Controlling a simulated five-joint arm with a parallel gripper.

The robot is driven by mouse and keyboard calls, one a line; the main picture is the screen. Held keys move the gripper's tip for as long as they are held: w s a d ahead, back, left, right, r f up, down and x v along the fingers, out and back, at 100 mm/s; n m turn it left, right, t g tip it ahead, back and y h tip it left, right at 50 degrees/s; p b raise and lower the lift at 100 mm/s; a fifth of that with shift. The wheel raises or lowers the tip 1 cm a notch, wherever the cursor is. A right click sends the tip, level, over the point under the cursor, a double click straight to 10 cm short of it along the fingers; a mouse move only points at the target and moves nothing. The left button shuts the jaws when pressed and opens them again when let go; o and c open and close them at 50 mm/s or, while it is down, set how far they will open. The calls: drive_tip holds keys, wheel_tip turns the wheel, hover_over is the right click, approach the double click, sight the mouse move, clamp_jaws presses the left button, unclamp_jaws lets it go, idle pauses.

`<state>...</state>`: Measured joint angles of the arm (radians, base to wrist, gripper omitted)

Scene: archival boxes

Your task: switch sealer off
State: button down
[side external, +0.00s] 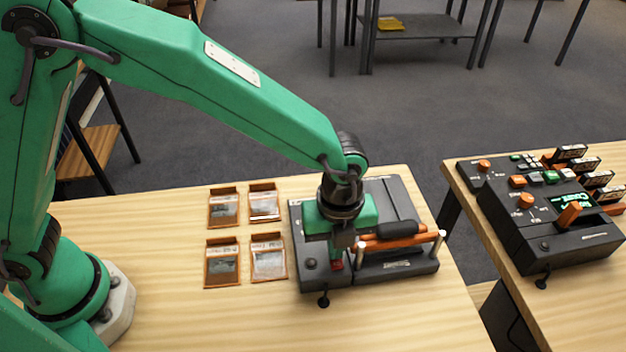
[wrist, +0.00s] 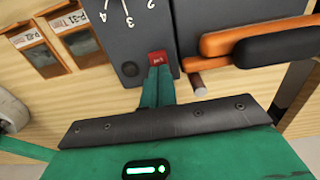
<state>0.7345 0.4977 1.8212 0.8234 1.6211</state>
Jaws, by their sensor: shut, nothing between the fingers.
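The sealer (side external: 411,268) is a dark grey box on the wooden table, with an orange and black handle bar (side external: 390,238) across its right part. My gripper (side external: 336,264) is over its front left, pointing down, fingers shut and empty. The switch's position is not readable. A dark knob (wrist: 130,69) and a numbered dial (wrist: 124,12) are beside it.
Several orange-framed sample cards (side external: 223,262) lie on the table left of the sealer. The handle bar is close to the right of my fingers. A second table at the right holds a control console (side external: 540,235), across a gap.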

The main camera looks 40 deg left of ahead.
sight(335, 269)
wheel_tip(335, 269, up, 14)
drive_tip(key=s+d, duration=0.2)
drive_tip(key=shift+f, duration=0.2)
idle(0.3)
drive_tip(key=a+r+n+t, duration=0.1)
drive_tip(key=a+r+n, duration=0.1)
drive_tip(key=a+n, duration=0.3)
drive_tip(key=a+r+n+t+h, duration=0.15)
drive_tip(key=a+n, duration=0.25)
drive_tip(key=a, duration=0.4)
drive_tip(key=a+r+n, duration=0.3)
drive_tip(key=a+n, duration=0.1)
drive_tip(key=a, duration=0.2)
drive_tip(key=s+a+n+t, duration=0.1)
drive_tip(key=s+a+n, duration=0.3)
drive_tip(key=a+n, duration=0.2)
drive_tip(key=s+a+f+n+t+y, duration=0.1)
drive_tip(key=s+a+n+t, duration=0.1)
drive_tip(key=s+a+n, duration=0.3)
drive_tip(key=a+n, duration=0.2)
drive_tip(key=n, duration=0.1)
drive_tip(key=shift+s+a+f, duration=0.25)
drive_tip(key=shift+a+f, duration=0.05)
drive_tip(key=shift+y, duration=0.25)
